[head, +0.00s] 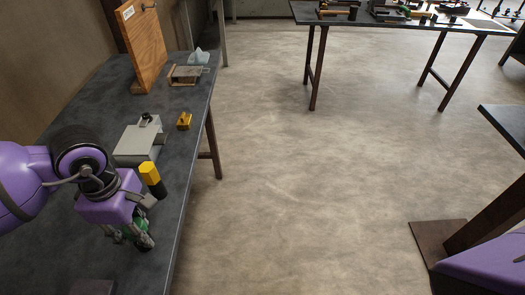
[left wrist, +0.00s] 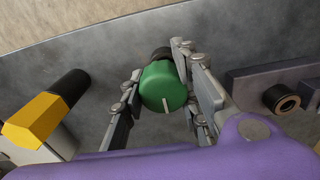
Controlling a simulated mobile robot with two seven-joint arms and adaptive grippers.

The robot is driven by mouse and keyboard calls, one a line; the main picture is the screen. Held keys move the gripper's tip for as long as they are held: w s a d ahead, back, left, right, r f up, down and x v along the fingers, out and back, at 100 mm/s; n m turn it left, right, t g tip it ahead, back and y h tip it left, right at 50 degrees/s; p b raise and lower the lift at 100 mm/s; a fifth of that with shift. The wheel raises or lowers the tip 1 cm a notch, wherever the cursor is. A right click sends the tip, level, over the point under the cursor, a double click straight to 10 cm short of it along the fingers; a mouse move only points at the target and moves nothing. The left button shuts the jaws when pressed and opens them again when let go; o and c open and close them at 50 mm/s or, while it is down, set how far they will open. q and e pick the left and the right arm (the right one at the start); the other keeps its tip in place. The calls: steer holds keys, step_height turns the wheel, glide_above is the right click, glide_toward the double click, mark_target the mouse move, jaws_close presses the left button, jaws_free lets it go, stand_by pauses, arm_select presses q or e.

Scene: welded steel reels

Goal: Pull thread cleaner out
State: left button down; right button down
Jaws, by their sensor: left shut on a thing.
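My left gripper (head: 138,232) is low over the near end of the left bench. It is shut on a round green knob (left wrist: 163,87) with a white mark, which I take to be the thread cleaner's handle. In the head view the green part (head: 143,241) shows only partly between the fingers. A dark round part shows just behind the knob in the left wrist view; whether the cleaner sits in something is hidden. My right gripper is not in view.
Beside the gripper is a yellow hexagonal piece on a black cylinder (head: 151,176). A grey metal box (head: 136,143) and small yellow block (head: 184,121) are farther along the bench (head: 92,105). A dark bushing (left wrist: 281,98) in a bar is right of the fingers. Open floor lies right.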

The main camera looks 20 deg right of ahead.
arm_select(q)
steer(key=shift+r+p, duration=0.4)
steer(key=shift+r, duration=0.4)
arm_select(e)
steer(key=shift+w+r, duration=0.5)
